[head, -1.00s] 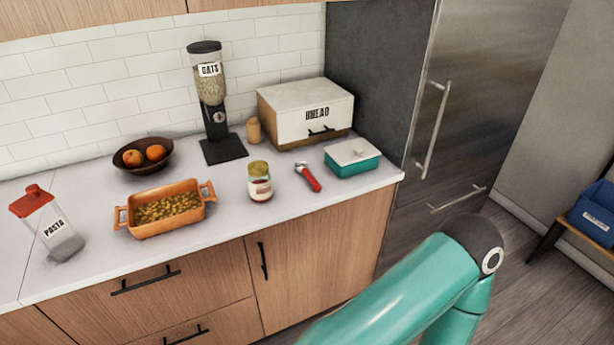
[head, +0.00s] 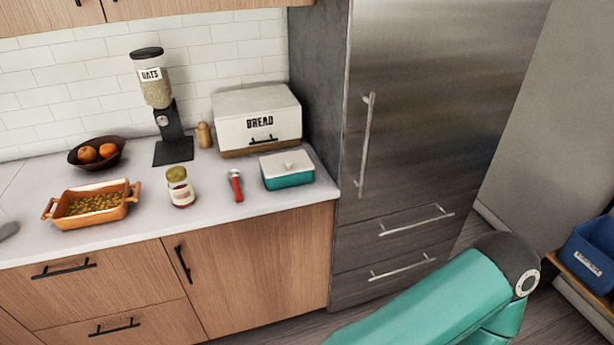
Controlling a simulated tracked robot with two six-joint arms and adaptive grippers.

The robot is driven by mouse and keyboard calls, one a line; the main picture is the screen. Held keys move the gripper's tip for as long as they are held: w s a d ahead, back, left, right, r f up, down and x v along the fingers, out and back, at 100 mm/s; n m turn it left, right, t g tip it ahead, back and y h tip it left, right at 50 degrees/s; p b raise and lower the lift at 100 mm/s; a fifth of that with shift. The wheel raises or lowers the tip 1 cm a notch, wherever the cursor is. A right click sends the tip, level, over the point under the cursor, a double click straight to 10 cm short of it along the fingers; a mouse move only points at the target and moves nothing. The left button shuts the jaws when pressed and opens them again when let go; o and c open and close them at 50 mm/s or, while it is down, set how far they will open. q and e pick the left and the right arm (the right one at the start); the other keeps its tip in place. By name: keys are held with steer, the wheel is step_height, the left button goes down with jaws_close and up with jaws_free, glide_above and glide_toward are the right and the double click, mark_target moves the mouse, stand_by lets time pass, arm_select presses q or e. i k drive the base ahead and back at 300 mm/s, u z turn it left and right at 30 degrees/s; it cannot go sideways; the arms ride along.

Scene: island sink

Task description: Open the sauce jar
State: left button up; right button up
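The sauce jar (head: 181,187) stands upright on the white counter in the head view, left of centre. It is clear glass with a pale label and a yellow-gold lid on top. A red-handled tool with a metal end (head: 236,186) lies on the counter just right of the jar, apart from it. A teal arm link of mine shows at the lower right, well away from the jar. Neither of my grippers is in the picture.
An orange baking dish (head: 92,205) stands left of the jar. A teal butter dish (head: 287,170), bread box (head: 257,119), oats dispenser (head: 161,105) and fruit bowl (head: 96,152) share the counter (head: 150,232). A steel fridge (head: 430,110) stands to the right.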

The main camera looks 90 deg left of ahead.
mark_target(182, 193)
steer(key=z, duration=0.5)
steer(key=i, duration=0.25)
steer(key=u, duration=2.75)
steer(key=i, duration=0.2)
steer(key=u, duration=1.8)
steer(key=k, duration=0.55)
steer(key=u, duration=0.35)
steer(key=i, duration=1.65)
steer(key=z, duration=0.4)
